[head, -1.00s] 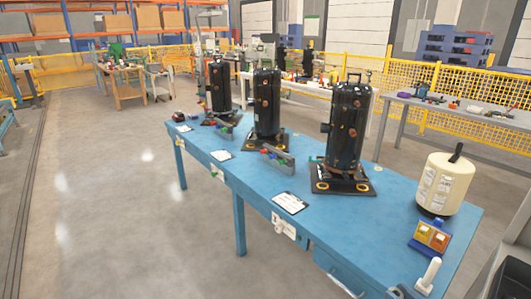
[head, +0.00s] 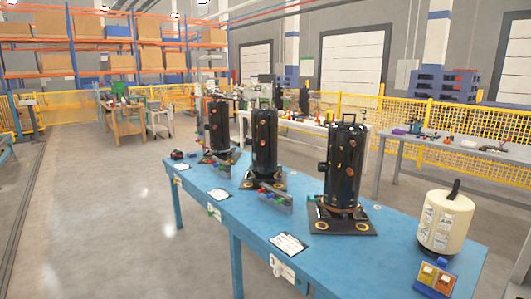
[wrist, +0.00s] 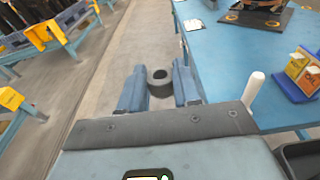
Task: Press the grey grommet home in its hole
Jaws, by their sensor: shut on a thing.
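My gripper (wrist: 160,90) shows in the wrist view with its two blue fingers shut on a dark grey grommet (wrist: 160,76), a short ring with a hole in its middle. It is held over the floor, left of the blue table. In the head view three black compressors (head: 343,165) stand upright on black base plates (head: 341,227) on the table. The nearest plate has yellow-orange rings (head: 321,226) at its front corners. I cannot make out the empty hole. My gripper is outside the head view.
The blue table (head: 385,265) carries a cream canister (head: 446,222), a small stand with yellow and orange boxes (head: 436,277), and clipboards (head: 288,244). A white handle (wrist: 253,90) rises near my gripper in the wrist view. Open floor (head: 120,245) lies left of the table.

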